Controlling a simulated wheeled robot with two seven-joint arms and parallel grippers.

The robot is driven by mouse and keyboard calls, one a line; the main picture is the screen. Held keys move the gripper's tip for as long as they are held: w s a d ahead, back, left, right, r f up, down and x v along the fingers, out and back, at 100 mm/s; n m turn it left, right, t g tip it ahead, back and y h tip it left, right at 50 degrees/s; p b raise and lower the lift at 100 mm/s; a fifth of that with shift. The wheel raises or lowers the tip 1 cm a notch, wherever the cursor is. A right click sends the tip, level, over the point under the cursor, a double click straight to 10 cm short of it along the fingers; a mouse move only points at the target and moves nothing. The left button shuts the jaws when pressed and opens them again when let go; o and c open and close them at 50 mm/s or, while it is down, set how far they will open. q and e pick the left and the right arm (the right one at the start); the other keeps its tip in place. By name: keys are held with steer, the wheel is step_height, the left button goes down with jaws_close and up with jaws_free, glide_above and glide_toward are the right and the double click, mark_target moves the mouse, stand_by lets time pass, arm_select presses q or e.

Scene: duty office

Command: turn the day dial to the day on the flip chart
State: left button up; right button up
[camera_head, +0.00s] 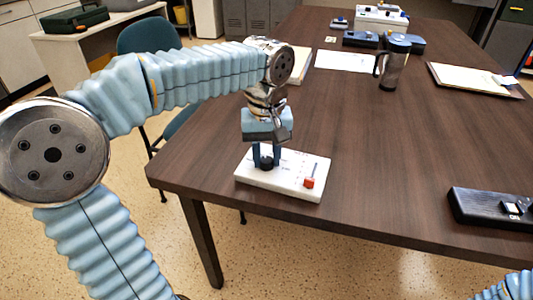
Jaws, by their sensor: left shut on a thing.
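A white panel (300,186) lies flat on the near left part of the table. A dark round dial (266,163) is at its left, and a red knob (309,182) is at its right. My left gripper (266,158) points down from above, its fingers shut on the dial and hiding part of it. Marks on the panel are too small to read. I cannot make out a flip chart with a readable day. My right gripper is out of view; only a bit of that arm shows at the bottom right corner.
The dark wooden table (390,150) is clear around the panel. A black device (485,210) lies at the right edge. A teal chair (148,34) stands at the left.

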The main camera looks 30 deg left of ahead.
mark_target(267, 159)
arm_select(q)
steer(key=shift+n, duration=0.3)
steer(key=o, duration=1.1)
steer(key=shift+c, duration=0.2)
step_height(267, 159, up, 14)
steer(key=shift+f, duration=0.1)
